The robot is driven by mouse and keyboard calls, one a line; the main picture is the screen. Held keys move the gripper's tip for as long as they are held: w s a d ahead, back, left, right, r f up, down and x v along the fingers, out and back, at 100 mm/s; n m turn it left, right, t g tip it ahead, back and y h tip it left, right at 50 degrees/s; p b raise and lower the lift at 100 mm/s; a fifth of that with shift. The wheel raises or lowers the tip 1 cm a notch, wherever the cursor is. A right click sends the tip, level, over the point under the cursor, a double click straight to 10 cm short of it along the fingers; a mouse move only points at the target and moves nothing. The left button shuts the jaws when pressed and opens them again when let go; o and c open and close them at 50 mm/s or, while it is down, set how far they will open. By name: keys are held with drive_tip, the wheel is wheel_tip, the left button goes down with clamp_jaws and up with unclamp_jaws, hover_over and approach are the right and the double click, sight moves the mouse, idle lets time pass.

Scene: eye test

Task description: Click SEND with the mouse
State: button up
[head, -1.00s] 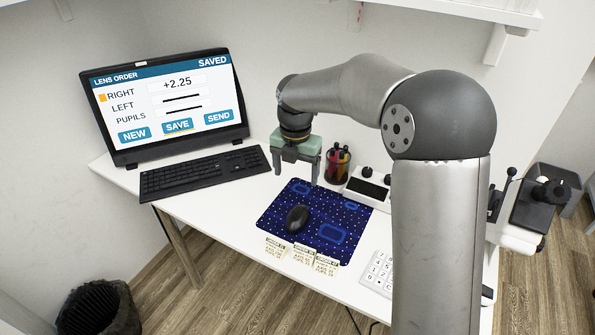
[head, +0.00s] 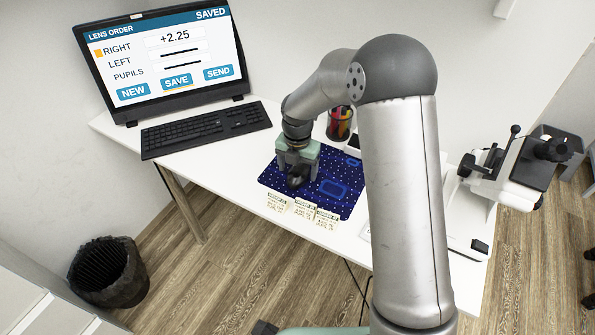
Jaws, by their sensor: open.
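The monitor (head: 165,55) at the back left shows a "LENS ORDER" page with "SAVED" at its top right. RIGHT reads +2.25, with an orange mark beside it; LEFT and PUPILS show dashes. The SEND button (head: 218,72) is at the lower right of the screen, beside SAVE and NEW. No pointer can be made out. The black mouse (head: 296,182) lies on the dark blue patterned mat (head: 333,207). My gripper (head: 295,176) is open and right at the mouse, its fingers partly hiding it. Whether they touch it I cannot tell.
A black keyboard (head: 205,129) lies in front of the monitor. A pen cup (head: 340,122) stands behind the mat, partly hidden by my arm. Paper cards (head: 303,208) sit at the mat's front edge. An instrument (head: 510,175) stands on the right. A bin (head: 108,270) is on the floor.

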sight(312, 184)
drive_tip(key=shift+f, duration=0.95)
drive_tip(key=c, duration=1.1)
drive_tip(key=shift+d, duration=0.1)
drive_tip(key=shift+s+d, duration=0.3)
drive_tip(key=shift+d, duration=0.4)
drive_tip(key=shift+s+d, duration=0.3)
drive_tip(key=shift+d, duration=0.4)
drive_tip(key=shift+s+d, duration=0.3)
drive_tip(key=shift+d, duration=0.4)
